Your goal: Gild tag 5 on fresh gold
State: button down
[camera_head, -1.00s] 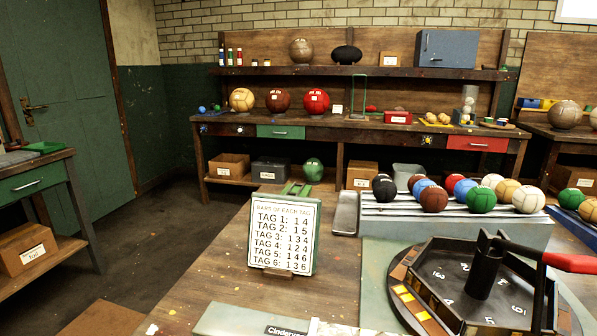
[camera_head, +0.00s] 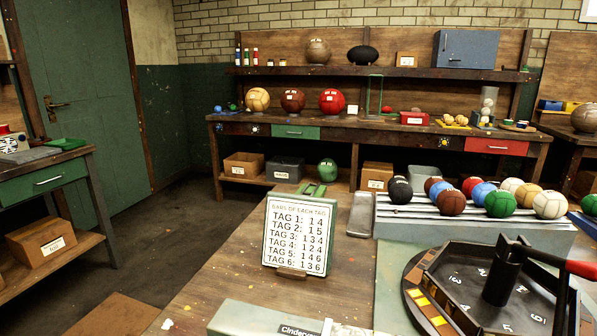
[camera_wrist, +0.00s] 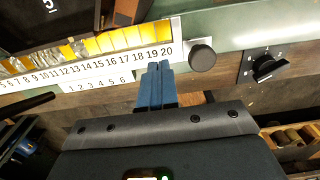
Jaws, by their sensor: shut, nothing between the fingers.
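My gripper (camera_wrist: 158,72) is shut and empty in the wrist view, its blue fingers over a strip numbered up to 20 (camera_wrist: 120,57). Yellow gold cells (camera_wrist: 125,38) line the strip; those at the left look patchy and pale. A smaller strip (camera_wrist: 98,83) reads 1 to 6. A dark panel with a white 5 (camera_wrist: 48,5) shows at top left. In the head view, the black six-sided tray (camera_head: 450,283) has white numbers and a black post (camera_head: 499,277) with a red handle (camera_head: 583,269). The card (camera_head: 298,238) lists tag 5 as 1 4 6. My gripper is outside the head view.
A round black knob (camera_wrist: 202,57) is just right of the fingertips, and a black dial (camera_wrist: 268,66) is farther right. A grey rack (camera_head: 420,214) of coloured balls stands behind the tray. The wooden bench (camera_head: 220,270) is clear left of the card.

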dwell(0.5)
jog(key=shift+f+b, duration=0.75)
jog(key=shift+f, duration=1)
jog(key=shift+s+d+f+p, duration=0.1)
jog(key=shift+s+d+p, duration=0.4)
jog(key=shift+d, duration=1.7)
jog(key=shift+s+d+p, duration=0.15)
jog(key=shift+s+d, duration=0.65)
jog(key=shift+d, duration=1.4)
jog(key=shift+s+d+f+p, duration=0.1)
jog(key=shift+s+d+p, duration=0.4)
jog(key=shift+d, duration=1.7)
jog(key=r+p, duration=0.2)
jog(key=r, duration=0.1)
jog(key=a+r+p, duration=0.1)
jog(key=r+p, duration=0.2)
jog(key=shift+w+a+r, duration=0.1)
jog(key=shift+r, duration=0.1)
